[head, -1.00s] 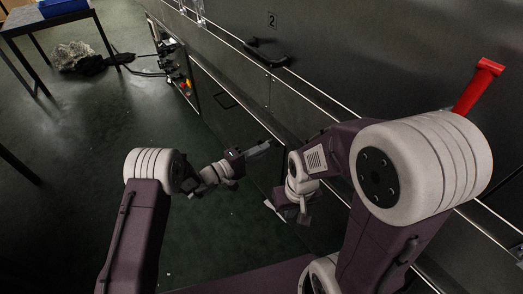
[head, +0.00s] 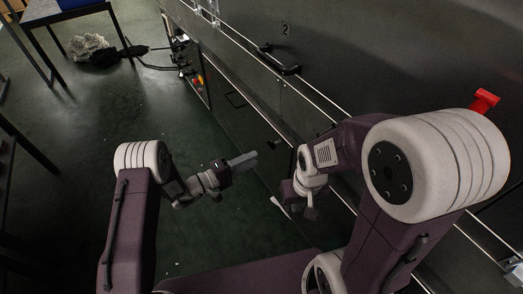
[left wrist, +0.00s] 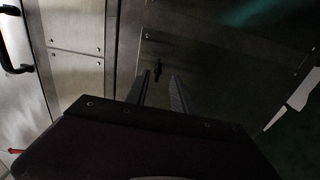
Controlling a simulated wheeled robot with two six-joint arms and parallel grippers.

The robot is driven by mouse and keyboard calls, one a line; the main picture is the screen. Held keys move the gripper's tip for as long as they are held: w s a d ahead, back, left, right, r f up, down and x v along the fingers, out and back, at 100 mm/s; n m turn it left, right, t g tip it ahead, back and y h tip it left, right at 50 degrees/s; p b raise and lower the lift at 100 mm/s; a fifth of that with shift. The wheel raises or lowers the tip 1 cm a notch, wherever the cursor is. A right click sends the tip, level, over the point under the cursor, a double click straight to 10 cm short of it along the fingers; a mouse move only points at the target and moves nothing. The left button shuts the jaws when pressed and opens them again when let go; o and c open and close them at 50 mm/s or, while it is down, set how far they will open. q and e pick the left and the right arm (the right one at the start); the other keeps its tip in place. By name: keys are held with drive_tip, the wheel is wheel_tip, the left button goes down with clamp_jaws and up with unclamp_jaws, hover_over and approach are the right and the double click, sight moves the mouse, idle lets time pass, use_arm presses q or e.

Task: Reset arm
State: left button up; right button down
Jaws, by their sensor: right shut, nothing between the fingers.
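My left gripper (head: 244,160) is left of centre in the head view, over the dark green floor and in front of the dryer's side. In the left wrist view its two dark fingers (left wrist: 161,78) stand apart with nothing between them, facing a dark metal panel.
The dark dryer wall (head: 400,55) runs along the right, with a black handle (head: 280,64) and thin rails. A red part (head: 484,101) shows behind my right arm. A table (head: 70,14) with a blue bin and a pale heap (head: 88,46) stand far left. Open floor lies left.

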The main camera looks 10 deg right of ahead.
use_arm(q)
drive_tip(key=shift+s+a, duration=0.15)
drive_tip(key=shift+a, duration=0.2)
